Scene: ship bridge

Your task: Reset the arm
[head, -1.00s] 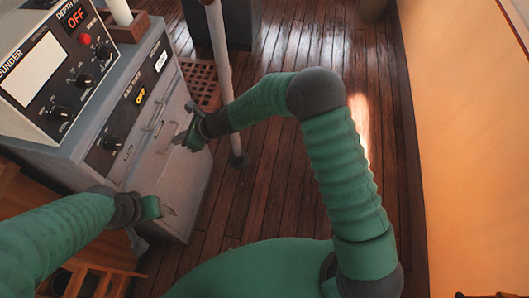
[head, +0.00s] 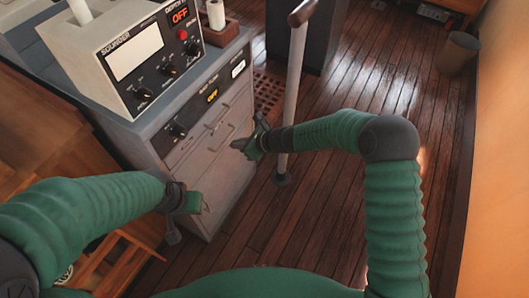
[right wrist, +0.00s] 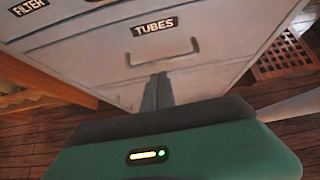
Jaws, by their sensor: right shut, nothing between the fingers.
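My right gripper (head: 240,146) is at the end of the green right arm, in front of the grey cabinet (head: 190,150) with drawers. In the right wrist view its dark fingers (right wrist: 158,92) are together and empty, pointing at the drawer labelled TUBES (right wrist: 155,27). That drawer looks closed. I cannot tell whether the fingertips touch the cabinet front. My left gripper (head: 206,208) is lower, near the cabinet's lower front. Its fingers are small and seen edge-on, so their opening is unclear.
A depth sounder console (head: 135,62) sits on the cabinet. A pale upright pole (head: 293,95) stands close behind my right gripper. A wooden slatted frame (head: 125,255) is below my left arm. Bare plank floor (head: 350,100) lies beyond the pole. A bin (head: 457,53) stands far right.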

